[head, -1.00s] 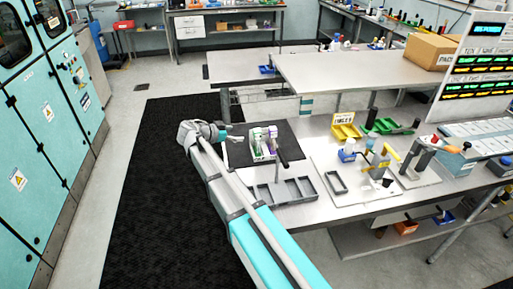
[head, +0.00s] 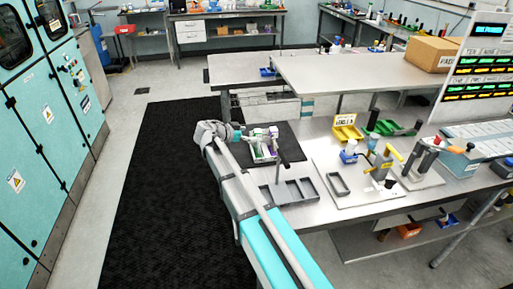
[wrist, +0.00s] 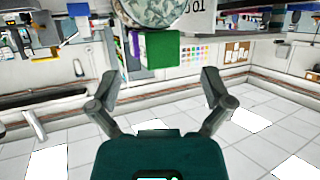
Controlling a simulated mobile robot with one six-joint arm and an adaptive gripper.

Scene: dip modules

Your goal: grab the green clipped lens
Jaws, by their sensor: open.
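A green block-like clip (wrist: 158,48) shows in the wrist view, just beyond and between my open fingers. A round, pale, mottled disc (wrist: 150,12) sits against it at the top edge, partly cut off; it looks like the lens. My gripper (wrist: 158,88) is open, with nothing between its fingertips. In the head view, my gripper (head: 243,134) is at the left side of a small white holder (head: 262,157) on the dark mat. The holder has green and purple pieces, the purple one (head: 273,131) on the right. My gripper partly hides the green piece, so contact cannot be told.
A grey compartment tray (head: 288,193) lies in front of the dark mat (head: 290,145). A dark-handled tool stands right of the holder. A yellow bin (head: 346,132), a green bin and a fixture plate are farther right. Floor is open to the left.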

